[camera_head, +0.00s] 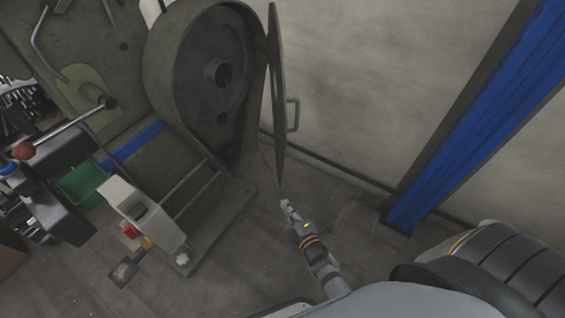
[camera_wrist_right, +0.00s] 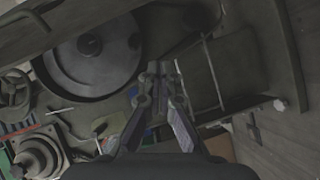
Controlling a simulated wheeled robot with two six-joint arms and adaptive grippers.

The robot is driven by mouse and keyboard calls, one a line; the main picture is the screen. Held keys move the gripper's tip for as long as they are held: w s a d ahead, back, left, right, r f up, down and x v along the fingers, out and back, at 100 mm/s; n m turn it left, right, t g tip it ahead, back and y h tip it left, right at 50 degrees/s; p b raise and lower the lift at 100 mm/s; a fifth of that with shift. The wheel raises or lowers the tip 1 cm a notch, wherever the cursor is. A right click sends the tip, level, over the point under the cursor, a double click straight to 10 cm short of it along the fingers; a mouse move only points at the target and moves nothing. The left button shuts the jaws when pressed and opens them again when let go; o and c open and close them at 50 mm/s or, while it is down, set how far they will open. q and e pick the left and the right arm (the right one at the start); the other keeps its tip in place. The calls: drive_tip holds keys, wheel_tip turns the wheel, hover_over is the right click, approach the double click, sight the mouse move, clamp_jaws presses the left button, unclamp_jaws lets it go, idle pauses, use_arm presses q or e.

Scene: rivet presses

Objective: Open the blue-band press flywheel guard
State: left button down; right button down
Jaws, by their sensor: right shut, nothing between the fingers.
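The blue-band press (camera_head: 165,150) stands at the upper left in the head view, with a blue stripe across its olive body. Its flywheel guard (camera_head: 276,95) is swung out from the round housing, seen almost edge-on, with a handle (camera_head: 294,114) on its right face. The dark flywheel (camera_head: 208,75) is exposed inside the housing, and it also shows in the right wrist view (camera_wrist_right: 95,65). My right gripper (camera_head: 286,204) is shut and empty, just below the guard's lower end. In the right wrist view its fingers (camera_wrist_right: 157,72) are together. My left gripper is not in view.
A blue post (camera_head: 475,110) stands against the wall on the right. A white control box (camera_head: 140,212) with a red button and a green bin (camera_head: 82,186) are at the left. The floor between the press base and the post is mostly clear.

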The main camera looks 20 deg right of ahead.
wheel_tip(320, 180, up, 10)
drive_tip(key=w+n+t, duration=0.1)
drive_tip(key=n+t, duration=0.1)
drive_tip(key=n, duration=0.1)
drive_tip(key=w+a, duration=0.2)
drive_tip(key=w, duration=0.9)
drive_tip(key=shift+y, duration=0.4)
drive_tip(key=d, duration=0.1)
drive_tip(key=s+d, duration=0.1)
drive_tip(key=d, duration=0.2)
drive_tip(key=shift+s+f, duration=0.2)
drive_tip(key=shift+s, duration=0.05)
drive_tip(key=shift+d+p, duration=0.2)
drive_tip(key=shift+p, duration=0.1)
